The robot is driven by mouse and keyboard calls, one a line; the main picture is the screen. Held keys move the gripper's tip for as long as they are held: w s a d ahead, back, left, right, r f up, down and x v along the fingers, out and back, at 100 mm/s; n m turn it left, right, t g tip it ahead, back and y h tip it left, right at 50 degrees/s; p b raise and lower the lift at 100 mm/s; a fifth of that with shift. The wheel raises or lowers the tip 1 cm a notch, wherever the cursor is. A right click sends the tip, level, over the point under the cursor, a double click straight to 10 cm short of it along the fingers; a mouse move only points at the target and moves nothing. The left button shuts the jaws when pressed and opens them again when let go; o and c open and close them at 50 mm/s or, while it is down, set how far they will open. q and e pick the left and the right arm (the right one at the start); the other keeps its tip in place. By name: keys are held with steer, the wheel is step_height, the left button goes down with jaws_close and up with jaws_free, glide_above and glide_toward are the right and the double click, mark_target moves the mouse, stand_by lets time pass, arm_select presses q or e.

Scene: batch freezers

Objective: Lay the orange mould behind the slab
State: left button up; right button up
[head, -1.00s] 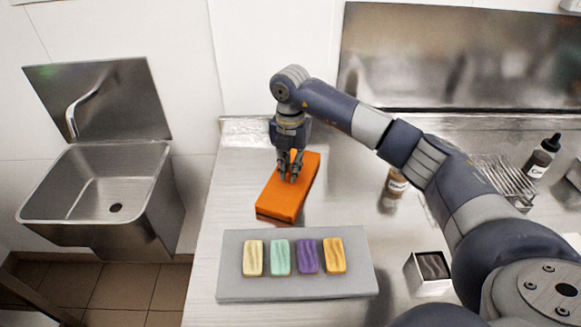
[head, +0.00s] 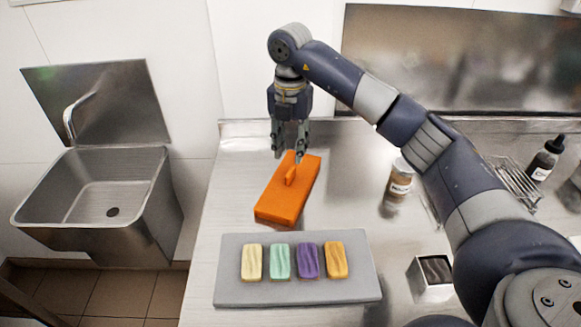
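The orange mould (head: 278,204) is a flat block with a small raised grip on top. It lies on the steel counter behind the grey slab (head: 228,290), with a narrow gap between them. My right gripper (head: 289,157) is above the far end of the mould, pointing down, with its fingers apart and nothing between them. The raised grip stands clear of the fingers. The slab carries a row of cream, mint, purple and orange bars. My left gripper is not in view.
A small open box (head: 431,278) is right of the slab. A wire rack (head: 512,182) and dark bottle (head: 544,158) are far right. A sink (head: 108,198) is left.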

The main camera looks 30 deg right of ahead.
mark_target(290, 170)
steer(key=shift+r, duration=2.1)
